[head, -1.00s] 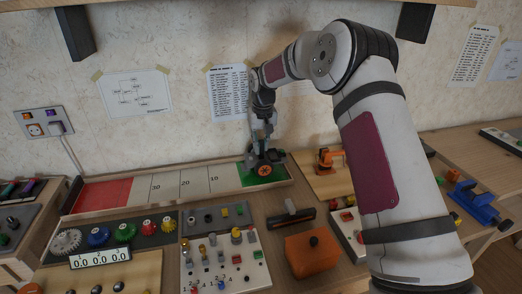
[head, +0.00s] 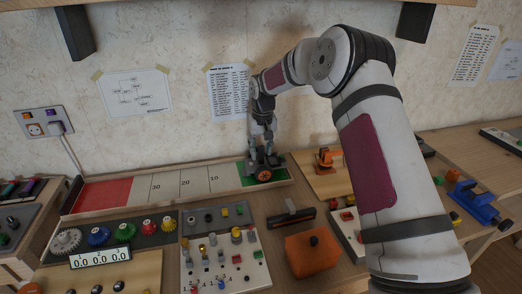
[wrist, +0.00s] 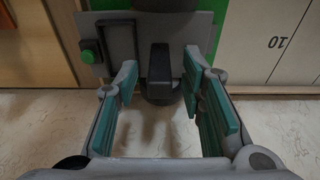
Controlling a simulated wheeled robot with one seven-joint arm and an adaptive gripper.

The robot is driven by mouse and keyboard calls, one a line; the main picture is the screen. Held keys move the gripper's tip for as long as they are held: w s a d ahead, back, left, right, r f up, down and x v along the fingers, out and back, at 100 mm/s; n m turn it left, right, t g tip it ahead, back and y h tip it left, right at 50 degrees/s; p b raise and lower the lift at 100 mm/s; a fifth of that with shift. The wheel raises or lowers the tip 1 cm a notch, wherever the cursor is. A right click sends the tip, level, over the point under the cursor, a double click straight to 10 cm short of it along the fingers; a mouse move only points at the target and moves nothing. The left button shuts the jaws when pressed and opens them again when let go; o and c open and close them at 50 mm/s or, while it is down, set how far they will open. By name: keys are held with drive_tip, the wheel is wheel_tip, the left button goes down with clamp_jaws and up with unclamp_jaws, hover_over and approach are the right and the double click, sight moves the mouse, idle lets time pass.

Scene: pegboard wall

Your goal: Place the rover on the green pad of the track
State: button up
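The rover (head: 264,170), dark grey with orange-hubbed wheels, sits on the green pad (head: 282,178) at the right end of the track. In the wrist view its grey body (wrist: 122,38) has a green button, with green pad surface (wrist: 214,22) beside it. A dark upright post (wrist: 158,72) stands on the rover. My gripper (head: 262,148) is directly above the rover. In the wrist view my gripper (wrist: 160,88) is open, its teal finger pads on either side of the post with gaps visible. The rover's underside is hidden.
The track's numbered sections and red end (head: 102,194) run left. A wooden board with an orange arm model (head: 325,160) lies to the right. In front are a black-handled tool (head: 291,216), an orange box (head: 312,256) and a switch panel (head: 222,262). The wall is close behind.

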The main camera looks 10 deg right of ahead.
wheel_tip(320, 180, up, 11)
drive_tip(key=s, duration=0.2)
drive_tip(key=s+r, duration=0.9)
drive_tip(key=s, duration=0.1)
drive_tip(key=s+r+h, duration=0.1)
drive_tip(key=s+r, duration=0.2)
drive_tip(key=s, duration=0.4)
drive_tip(key=s+r, duration=0.3)
drive_tip(key=s, duration=0.5)
drive_tip(key=s+f, duration=0.3)
drive_tip(key=s, duration=1)
drive_tip(key=s+f+y, duration=0.1)
drive_tip(key=s+f, duration=0.3)
drive_tip(key=s, duration=0.9)
drive_tip(key=shift+f, duration=0.1)
wheel_tip(320, 180, up, 10)
drive_tip(key=t+p, duration=0.2)
drive_tip(key=p, duration=0.7)
drive_tip(key=shift+d, duration=0.15)
